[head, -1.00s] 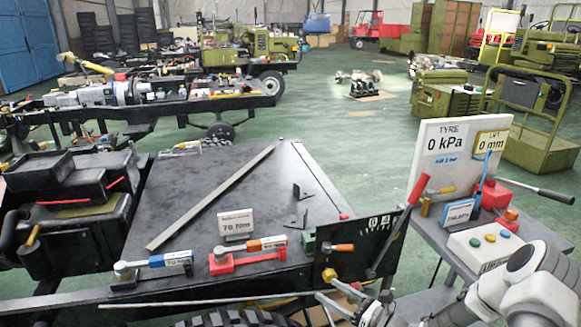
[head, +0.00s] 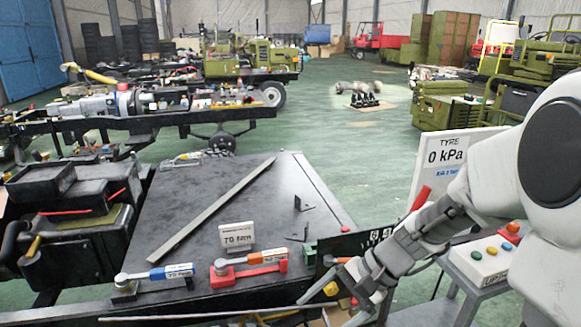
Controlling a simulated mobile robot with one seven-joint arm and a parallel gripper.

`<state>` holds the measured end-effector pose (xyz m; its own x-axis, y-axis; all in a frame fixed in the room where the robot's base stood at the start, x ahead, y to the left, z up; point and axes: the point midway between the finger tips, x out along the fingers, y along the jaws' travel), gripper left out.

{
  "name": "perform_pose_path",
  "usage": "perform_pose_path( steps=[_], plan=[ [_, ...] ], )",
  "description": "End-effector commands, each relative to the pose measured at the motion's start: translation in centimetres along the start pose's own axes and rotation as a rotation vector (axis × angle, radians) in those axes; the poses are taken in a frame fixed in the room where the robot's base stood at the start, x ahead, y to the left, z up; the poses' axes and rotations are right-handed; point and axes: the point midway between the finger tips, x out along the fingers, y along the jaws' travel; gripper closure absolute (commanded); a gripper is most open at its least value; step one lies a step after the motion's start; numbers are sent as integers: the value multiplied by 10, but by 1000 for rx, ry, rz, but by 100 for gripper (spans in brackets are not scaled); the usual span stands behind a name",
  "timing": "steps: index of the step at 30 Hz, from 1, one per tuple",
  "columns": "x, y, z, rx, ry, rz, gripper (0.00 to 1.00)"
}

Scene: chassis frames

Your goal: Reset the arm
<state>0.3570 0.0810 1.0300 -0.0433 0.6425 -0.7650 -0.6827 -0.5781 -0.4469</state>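My arm comes in from the right edge, large and white, and reaches down and left across the grey bench. My gripper (head: 322,303) is low in the head view, near the front right corner of the black chassis deck. Its two light grey fingers look spread apart, with nothing clearly held between them. A long thin rod runs left from close by the gripper; I cannot tell whether they touch. My arm hides much of the bench and part of the TYRE sign (head: 447,152), which reads 0 kPa.
The black deck (head: 215,205) bears a long grey bar (head: 215,208), a 70 Nm sign (head: 237,236), a blue-handled tool (head: 160,273) and a red-handled one (head: 250,268). A button box (head: 487,258) stands right of my forearm. Green floor is open behind the deck.

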Motion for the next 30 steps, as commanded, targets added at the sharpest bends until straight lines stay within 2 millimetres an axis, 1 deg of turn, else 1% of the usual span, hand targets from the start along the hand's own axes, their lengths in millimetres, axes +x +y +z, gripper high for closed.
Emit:
perform_pose_path(
  steps=[1,3,11,15,21,24,27,30],
  plan=[
    [-9,2,10,-63,43,36,12],
    [-19,7,21,-142,95,87,12],
    [-60,27,56,-422,297,257,12],
    [-85,37,72,-561,415,332,12],
    [-120,50,90,-729,592,412,12],
    [-135,55,96,-791,664,439,12],
    [-145,58,100,-833,717,454,12],
    [-150,61,102,-855,746,464,12]
  ],
)
